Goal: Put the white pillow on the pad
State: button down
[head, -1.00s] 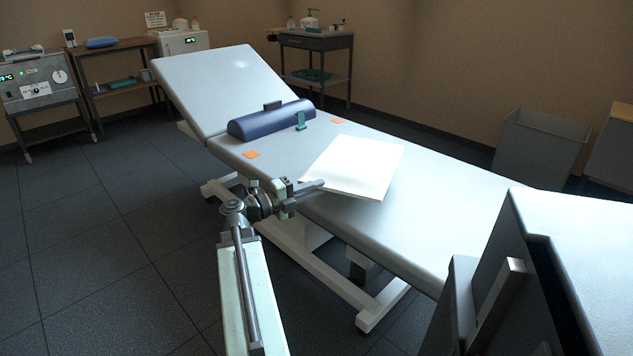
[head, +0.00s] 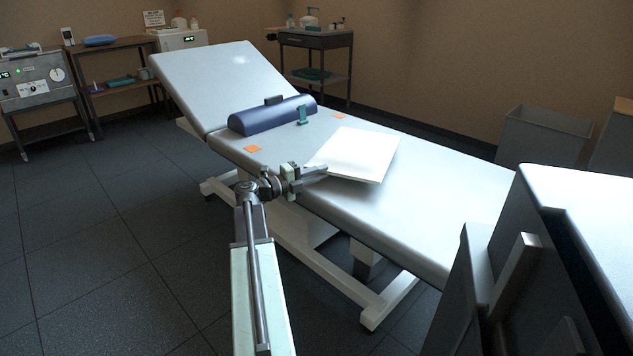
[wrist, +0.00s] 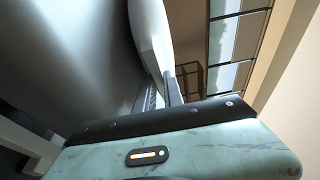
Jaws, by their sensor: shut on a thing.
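The white pillow (head: 357,153) is a flat square slab over the grey pad of the treatment couch (head: 440,185), just right of the blue bolster. My gripper (head: 315,171) is shut on its near left edge. In the wrist view the pillow (wrist: 150,35) is held between the fingers of my gripper (wrist: 160,92). The pillow looks roughly level; I cannot tell whether it touches the pad or hovers just above it.
The blue bolster (head: 272,115) lies across the couch, with orange markers (head: 253,149) (head: 339,116) beside it. The raised backrest (head: 220,85) is behind. A dark-sided cabinet (head: 560,270) stands at the front right. A grey bin (head: 545,137) stands by the wall. Floor at left is clear.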

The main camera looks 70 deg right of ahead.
jog(key=shift+w+a+f, duration=0.1)
jog(key=shift+w+f, duration=0.05)
jog(key=shift+w, duration=0.1)
jog(key=shift+f, duration=0.15)
jog(key=c, duration=1.5)
grip_release()
jog(key=shift+o, duration=0.2)
jog(key=shift+w+a+r+p, duration=0.1)
jog(key=shift+r+p, duration=0.15)
jog(key=shift+p, duration=0.1)
jog(key=v, duration=1.1)
jog(key=shift+w+a, duration=0.2)
jog(key=shift+a, duration=0.1)
